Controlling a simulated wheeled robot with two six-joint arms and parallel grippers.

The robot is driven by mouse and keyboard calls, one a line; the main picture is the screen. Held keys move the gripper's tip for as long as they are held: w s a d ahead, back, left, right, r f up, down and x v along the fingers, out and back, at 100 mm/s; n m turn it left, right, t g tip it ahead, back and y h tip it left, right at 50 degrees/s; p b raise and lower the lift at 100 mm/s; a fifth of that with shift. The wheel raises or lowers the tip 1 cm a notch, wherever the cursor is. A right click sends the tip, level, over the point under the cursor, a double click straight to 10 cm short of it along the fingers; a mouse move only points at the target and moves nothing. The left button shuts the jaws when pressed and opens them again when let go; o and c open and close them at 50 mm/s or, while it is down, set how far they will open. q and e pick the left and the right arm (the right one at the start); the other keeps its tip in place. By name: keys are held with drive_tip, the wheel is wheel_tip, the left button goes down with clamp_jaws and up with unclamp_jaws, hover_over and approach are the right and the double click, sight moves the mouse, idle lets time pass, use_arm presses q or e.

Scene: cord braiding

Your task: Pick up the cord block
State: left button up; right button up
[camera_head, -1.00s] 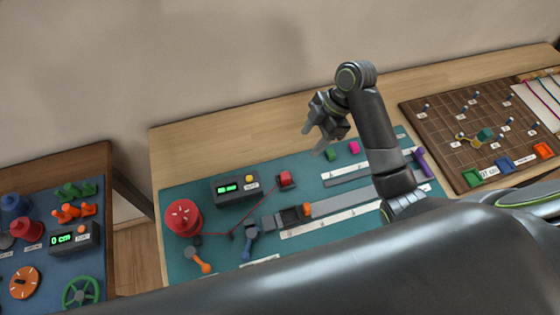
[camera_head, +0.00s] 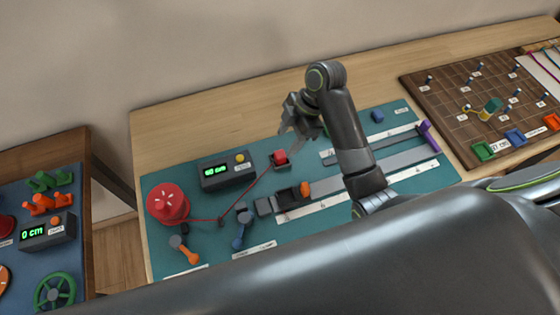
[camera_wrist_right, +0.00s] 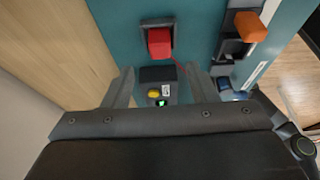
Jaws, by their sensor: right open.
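The cord block, a small red block (camera_head: 281,157), sits in a dark square holder on the teal board. A thin red cord runs from it to the red spool (camera_head: 168,203) at the board's left. The block also shows in the right wrist view (camera_wrist_right: 159,42), upper middle, beyond the fingertips. My right gripper (camera_head: 294,138) is open, just above and to the right of the block in the head view. In the right wrist view its two fingers (camera_wrist_right: 160,84) stand apart with nothing held between them. My left gripper is not in view.
A dark display box (camera_head: 228,171) with a yellow button stands left of the block. An orange knob on a slider (camera_head: 292,195) and a blue clamp (camera_head: 242,232) are in front. A brown pegboard (camera_head: 455,100) lies at right. Bare wood (camera_head: 200,125) is behind the board.

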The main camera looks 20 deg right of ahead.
sight(281, 154)
drive_tip(key=shift+x, duration=2.9)
drive_tip(key=shift+d, duration=0.15)
drive_tip(key=shift+c, duration=0.3)
drive_tip(key=c, duration=1)
